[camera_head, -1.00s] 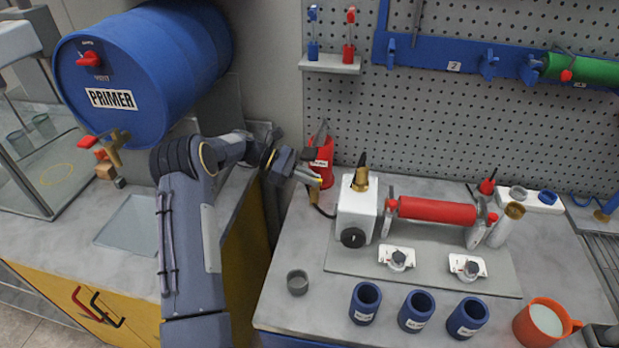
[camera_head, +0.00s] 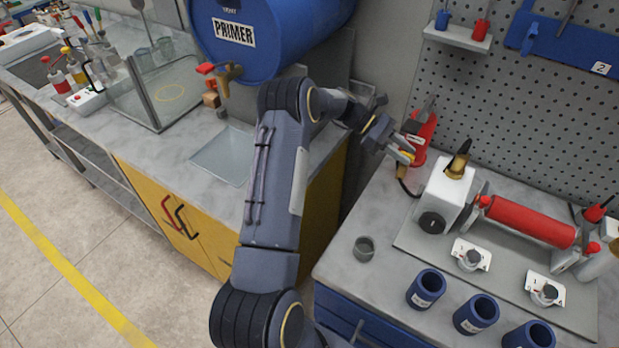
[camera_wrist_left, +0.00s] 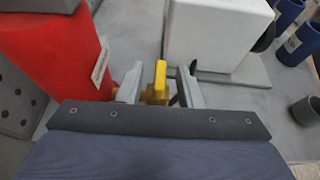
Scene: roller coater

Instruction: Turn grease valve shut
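The grease valve seems to be the brass fitting with an upright yellow lever (camera_wrist_left: 160,76) at the base of a red container (camera_wrist_left: 52,50). In the head view the red container (camera_head: 426,133) stands at the back left of the bench, and the yellow lever (camera_head: 407,157) is partly hidden by my fingers. My left gripper (camera_head: 404,150) is beside the container. In the left wrist view my left gripper (camera_wrist_left: 160,87) is open, one finger on each side of the lever, with visible gaps. My right gripper is not in view.
A white block (camera_head: 446,192) with a red roller (camera_head: 530,221) stands close right of the gripper. A small grey cup (camera_head: 364,249) and several blue cups are in front. A blue primer drum (camera_head: 268,35) with a red-handled tap (camera_head: 206,69) is at left.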

